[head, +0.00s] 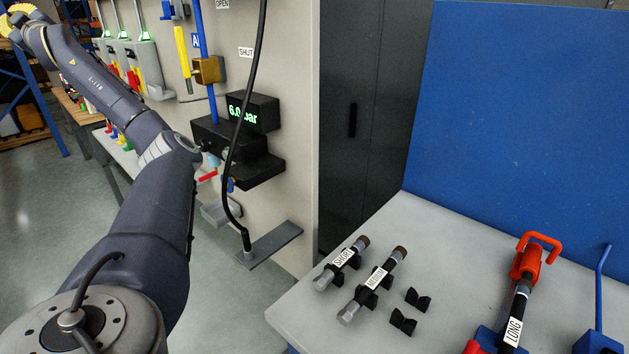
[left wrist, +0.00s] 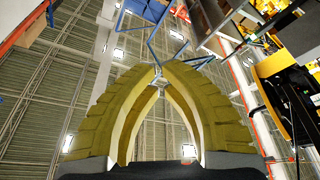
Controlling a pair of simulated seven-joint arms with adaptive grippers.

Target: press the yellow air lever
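The yellow air lever (head: 183,52) hangs nearly upright on the pale panel, beside a blue pipe with a brass valve body (head: 209,70). An OPEN label (head: 222,3) is above and a SHUT label (head: 245,52) is to its right. My left gripper (head: 14,20) is at the top left corner, well left of the lever and apart from it. In the left wrist view its yellow fingers (left wrist: 160,72) curve together at the tips with nothing held between them. The lever cannot be made out in that view. My right gripper is not in view.
A black gauge block reading 6.0 bar (head: 252,112) juts from the panel below the valve, with a black hose (head: 257,60) looping in front. Lit stations (head: 143,55) line the panel's left. A grey table (head: 430,240) holds labelled tools at right.

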